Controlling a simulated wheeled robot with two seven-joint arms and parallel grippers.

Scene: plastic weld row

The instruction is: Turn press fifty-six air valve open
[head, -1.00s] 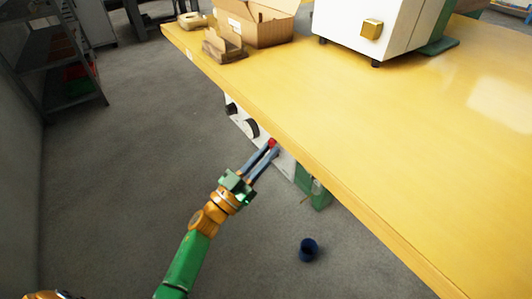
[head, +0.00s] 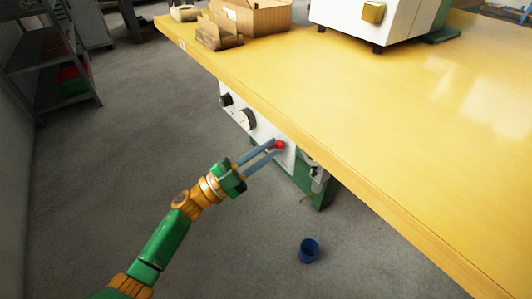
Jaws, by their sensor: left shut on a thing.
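A red valve handle (head: 280,145) shows at the right part of a white panel (head: 262,128) under the table's front edge. My left gripper (head: 273,149) reaches in from the lower left, with its two long grey fingers shut on the red handle. The fingertips cover part of the handle, so its exact turn angle is hard to tell. My right gripper is not in view.
The yellow table (head: 350,130) overhangs the panel. Dark round dials (head: 247,119) sit left of the handle. A green cabinet (head: 318,190) stands below right, and a blue cup (head: 309,250) is on the floor. A cardboard box (head: 262,17) and a white machine (head: 345,22) stand on the table.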

